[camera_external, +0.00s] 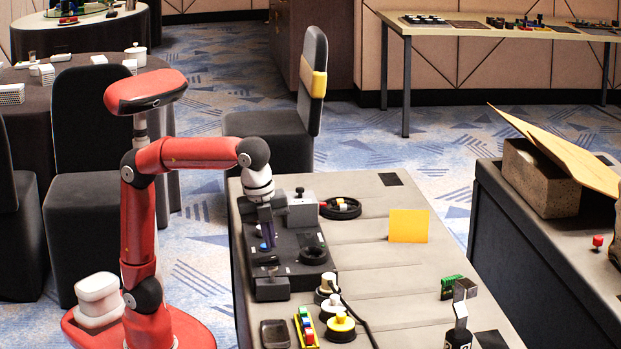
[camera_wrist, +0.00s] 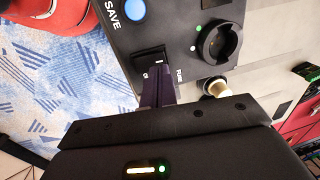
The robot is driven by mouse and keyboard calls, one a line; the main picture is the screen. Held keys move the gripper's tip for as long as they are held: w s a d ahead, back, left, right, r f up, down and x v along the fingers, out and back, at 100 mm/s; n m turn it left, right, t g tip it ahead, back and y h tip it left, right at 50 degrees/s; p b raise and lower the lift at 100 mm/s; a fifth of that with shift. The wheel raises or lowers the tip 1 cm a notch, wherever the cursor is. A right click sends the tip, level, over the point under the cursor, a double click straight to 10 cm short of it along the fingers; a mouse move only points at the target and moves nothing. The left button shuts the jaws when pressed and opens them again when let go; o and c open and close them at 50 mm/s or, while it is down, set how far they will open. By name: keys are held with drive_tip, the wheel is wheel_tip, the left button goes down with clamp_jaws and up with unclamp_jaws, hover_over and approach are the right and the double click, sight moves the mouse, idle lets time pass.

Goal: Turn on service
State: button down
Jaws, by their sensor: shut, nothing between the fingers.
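A dark control panel (camera_external: 290,240) lies on the left side of the table. My gripper (camera_external: 268,243) points down over its left part, fingers shut and empty. In the wrist view the fingertips (camera_wrist: 157,84) are at the lower end of a black rocker switch (camera_wrist: 150,58); I cannot tell whether they touch it. A partly covered label and the word FUSE are beside the switch. A blue button (camera_wrist: 135,10) marked SAVE and a round black knob (camera_wrist: 219,43) with a small green light are nearby. I can read no label saying service.
The table (camera_external: 375,270) also holds a black ring (camera_external: 340,209), an orange card (camera_external: 408,226), yellow-and-white round pieces (camera_external: 340,328), a black cable and a small dark tray (camera_external: 275,334). The table's middle is mostly clear. A chair (camera_external: 290,120) stands behind.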

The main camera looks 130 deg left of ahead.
sight(268, 261)
drive_tip(key=shift+w+a+f, duration=0.15)
drive_tip(key=shift+f, duration=1.1)
